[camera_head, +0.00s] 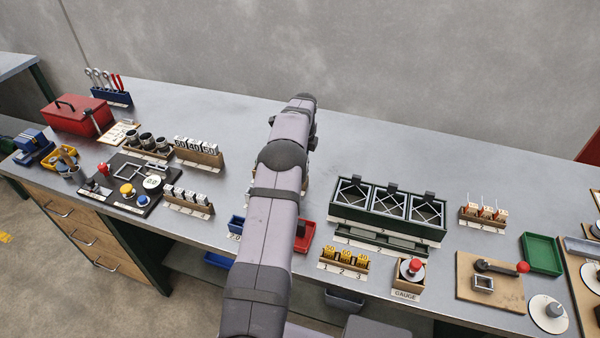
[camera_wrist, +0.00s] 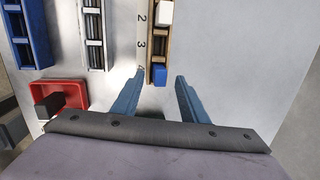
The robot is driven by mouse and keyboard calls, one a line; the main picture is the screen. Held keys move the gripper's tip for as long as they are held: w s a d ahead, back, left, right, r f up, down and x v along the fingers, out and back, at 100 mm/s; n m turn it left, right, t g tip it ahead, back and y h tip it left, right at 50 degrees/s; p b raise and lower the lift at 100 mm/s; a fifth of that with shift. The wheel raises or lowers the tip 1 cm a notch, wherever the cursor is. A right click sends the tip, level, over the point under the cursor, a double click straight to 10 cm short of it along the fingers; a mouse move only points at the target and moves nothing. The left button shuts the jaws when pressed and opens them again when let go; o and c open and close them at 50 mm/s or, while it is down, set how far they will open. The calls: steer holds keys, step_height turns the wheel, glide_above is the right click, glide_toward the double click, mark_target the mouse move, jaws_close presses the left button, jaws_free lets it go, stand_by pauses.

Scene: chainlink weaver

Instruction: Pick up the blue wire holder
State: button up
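A small blue block (camera_wrist: 160,75), which looks like the blue wire holder, sits in the near end slot of a narrow wooden rack (camera_wrist: 151,52) in the wrist view. My gripper (camera_wrist: 160,79) is open and empty. Its two blue-grey fingers point toward the rack's end, one tip on each side of the blue block in the picture. I cannot tell how far above the block they are. In the head view my arm hides the gripper and the blue block.
The bench right of the rack is clear. The head view shows a green-framed holder (camera_head: 388,236).

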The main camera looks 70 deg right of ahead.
steer(key=shift+d+f, duration=0.1)
steer(key=shift+f, duration=0.55)
jaws_close()
steer(key=shift+r, duration=0.1)
steer(key=shift+d+r, duration=0.1)
steer(key=shift+r, duration=0.35)
step_height(320, 180, up, 9)
steer(key=b, duration=0.2)
steer(key=shift+w, duration=0.15)
